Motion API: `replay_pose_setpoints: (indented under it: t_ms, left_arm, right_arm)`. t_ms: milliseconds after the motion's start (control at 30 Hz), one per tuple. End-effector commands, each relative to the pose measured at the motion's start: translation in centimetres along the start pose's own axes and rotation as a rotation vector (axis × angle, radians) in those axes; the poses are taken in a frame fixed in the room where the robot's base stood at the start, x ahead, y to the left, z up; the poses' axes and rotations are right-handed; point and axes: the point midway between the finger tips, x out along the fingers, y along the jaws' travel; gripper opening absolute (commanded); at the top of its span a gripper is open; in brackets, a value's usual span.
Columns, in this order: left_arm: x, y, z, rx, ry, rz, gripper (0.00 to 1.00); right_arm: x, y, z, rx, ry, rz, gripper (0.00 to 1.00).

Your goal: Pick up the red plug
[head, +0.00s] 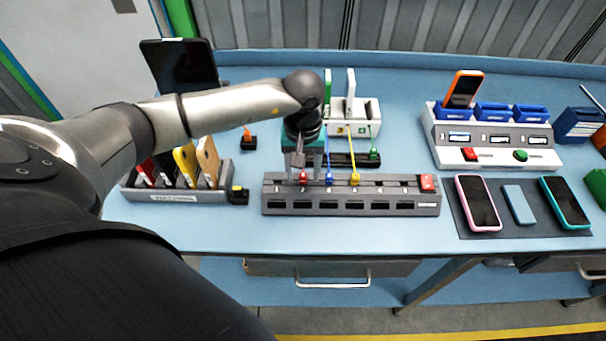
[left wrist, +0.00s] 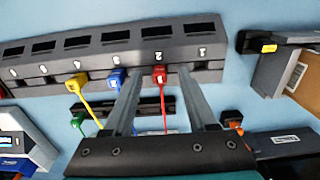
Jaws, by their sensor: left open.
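The red plug (head: 303,179) sits in the grey socket strip (head: 400,208), towards the strip's left end in the head view. My left gripper (head: 302,167) points down at it from above. In the left wrist view the red plug (left wrist: 160,76) shows between the two fingers of my open left gripper (left wrist: 159,73), one finger on each side. I cannot tell whether either finger touches it. A thin red cable runs from the plug back between the fingers. My right gripper is not in view.
A blue plug (head: 329,179) and a yellow plug (head: 354,178) stand in the same strip, the blue one close beside the left gripper. A red switch (head: 427,182) is at the strip's right end. Phones lie on a dark mat (head: 468,228) at the right.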

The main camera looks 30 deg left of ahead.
Motion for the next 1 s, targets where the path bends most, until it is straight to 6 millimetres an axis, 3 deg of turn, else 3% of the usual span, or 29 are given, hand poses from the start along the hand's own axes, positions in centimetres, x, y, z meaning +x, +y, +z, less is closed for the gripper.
replay_pose_setpoints:
  t_ms: [267, 767, 1000]
  left_arm:
    - [0.34, -0.02, -0.05, -0.001, 0.001, 0.000, 0.57]
    - [0.30, -0.02, -0.05, -0.001, 0.001, 0.000, 0.01]
    - [0.29, -0.02, -0.06, -0.001, 0.001, 0.000, 0.00]
  right_arm:
    - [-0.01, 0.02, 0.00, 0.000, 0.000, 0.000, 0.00]
    - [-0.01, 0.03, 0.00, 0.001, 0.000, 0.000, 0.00]
    - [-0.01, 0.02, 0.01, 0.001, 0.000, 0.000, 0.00]
